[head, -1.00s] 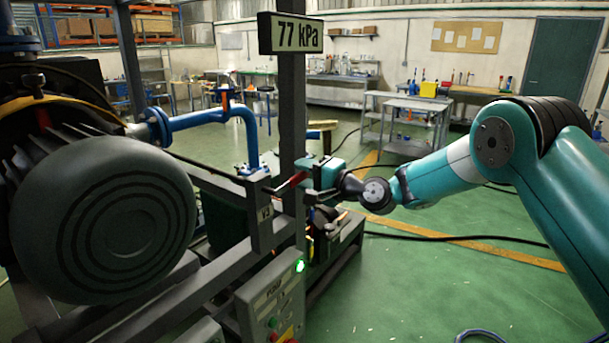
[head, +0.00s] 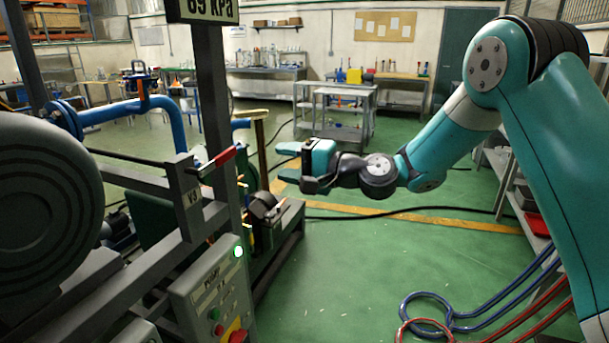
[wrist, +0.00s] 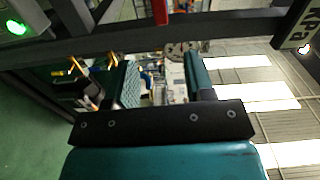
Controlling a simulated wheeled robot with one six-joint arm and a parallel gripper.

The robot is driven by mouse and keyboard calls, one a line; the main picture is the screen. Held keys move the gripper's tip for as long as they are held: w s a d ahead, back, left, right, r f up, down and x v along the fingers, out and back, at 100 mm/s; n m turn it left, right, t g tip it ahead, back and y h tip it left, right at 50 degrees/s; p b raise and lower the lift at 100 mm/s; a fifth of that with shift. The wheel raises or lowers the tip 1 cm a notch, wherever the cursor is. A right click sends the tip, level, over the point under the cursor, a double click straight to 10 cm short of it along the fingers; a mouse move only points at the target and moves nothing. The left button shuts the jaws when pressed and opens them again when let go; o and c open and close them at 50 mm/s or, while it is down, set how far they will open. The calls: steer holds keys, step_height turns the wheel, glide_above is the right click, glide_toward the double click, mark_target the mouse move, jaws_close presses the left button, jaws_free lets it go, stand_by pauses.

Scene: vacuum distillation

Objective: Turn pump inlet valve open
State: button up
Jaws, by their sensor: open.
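The valve marked V3 has a red-tipped lever (head: 224,156) beside a dark post. Its label plate (head: 185,198) sits on the grey frame. The lever slants up to the right in the head view. Part of a red handle (wrist: 160,12) shows at the top edge of the wrist view. My gripper (head: 286,160) is open and empty, to the right of the lever and apart from it, its fingers pointing left. In the wrist view my two teal fingers (wrist: 163,78) stand wide apart with nothing between them.
A sign (head: 208,10) on the post reads 69 kPa, partly cut off. A control box (head: 205,295) with a lit green lamp stands below the valve. A large grey motor (head: 45,225) fills the left.

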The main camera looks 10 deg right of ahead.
steer(key=v, duration=0.3)
steer(key=shift+s+d+b, duration=0.25)
steer(key=shift+d+b, duration=0.1)
steer(key=shift+a, duration=0.1)
steer(key=s+a+n+g+h, duration=0.25)
steer(key=s+n+g, duration=0.2)
steer(key=s, duration=0.65)
steer(key=s+a+n+g+h, duration=0.1)
steer(key=s+n+g+h, duration=0.4)
steer(key=s, duration=0.7)
steer(key=s+d+f+n+h, duration=0.2)
steer(key=s+d, duration=0.4)
steer(key=s, duration=0.3)
steer(key=shift+s+d+f+n+h, duration=0.4)
steer(key=shift+n+h, duration=0.25)
steer(key=shift+n, duration=0.1)
